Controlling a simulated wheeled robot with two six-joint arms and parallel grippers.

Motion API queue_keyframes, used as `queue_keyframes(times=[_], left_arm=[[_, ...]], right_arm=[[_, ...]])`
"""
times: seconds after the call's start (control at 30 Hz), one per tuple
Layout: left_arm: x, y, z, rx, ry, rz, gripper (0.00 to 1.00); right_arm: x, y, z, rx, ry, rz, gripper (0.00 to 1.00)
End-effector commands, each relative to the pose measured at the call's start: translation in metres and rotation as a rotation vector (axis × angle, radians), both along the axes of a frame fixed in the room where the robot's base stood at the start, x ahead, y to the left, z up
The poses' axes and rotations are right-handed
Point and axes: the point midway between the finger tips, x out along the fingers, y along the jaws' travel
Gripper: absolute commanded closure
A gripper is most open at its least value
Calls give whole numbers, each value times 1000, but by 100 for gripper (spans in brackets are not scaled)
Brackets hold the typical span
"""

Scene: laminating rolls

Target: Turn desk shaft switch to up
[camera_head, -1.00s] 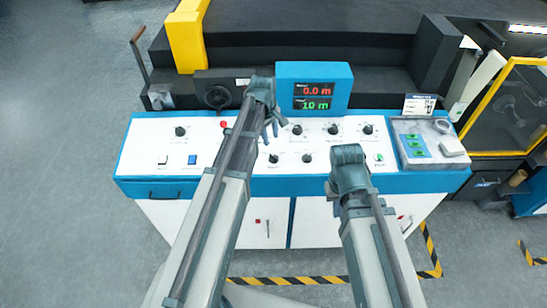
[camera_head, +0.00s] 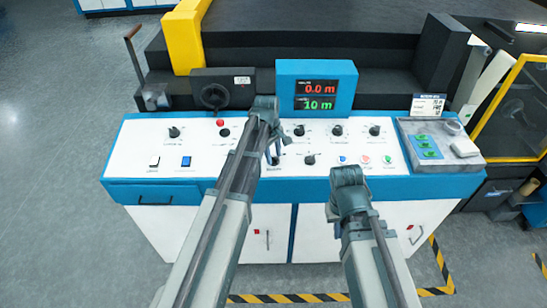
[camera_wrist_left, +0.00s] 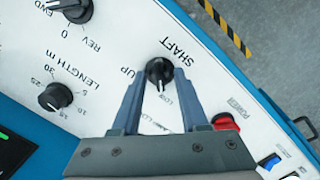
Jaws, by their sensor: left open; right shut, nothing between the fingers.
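The black shaft knob (camera_wrist_left: 159,70) sits on the white panel under the label SHAFT in the left wrist view. Its white pointer line points down in that picture, between the fingers. The UP label (camera_wrist_left: 127,72) is left of it; another label below is partly hidden. My left gripper (camera_wrist_left: 162,75) is open, its fingertips on either side of the knob; contact is hard to tell. In the head view my left gripper (camera_head: 271,152) is down at the panel's near row. My right arm's end (camera_head: 348,178) hangs over the console's front edge; its fingers are hard to make out.
The red POWER switch (camera_wrist_left: 225,122) is close to one finger. The length knob (camera_wrist_left: 55,96) and FWD/REV knob (camera_wrist_left: 76,8) are nearby. The display box (camera_head: 315,88) reads 0.0 m and 10 m.

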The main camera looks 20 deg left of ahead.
Motion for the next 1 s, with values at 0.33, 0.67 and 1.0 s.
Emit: queue_keyframes(times=[0.33, 0.67, 1.0], left_arm=[[0, 0, 1, 0, 0, 0, 99], [0, 0, 1, 0, 0, -2, 100], [1, 0, 1, 20, 7, -121, 100]], right_arm=[[0, 0, 1, 0, 0, 0, 100], [0, 0, 1, 0, 0, 0, 100], [0, 0, 1, 0, 0, 0, 100]])
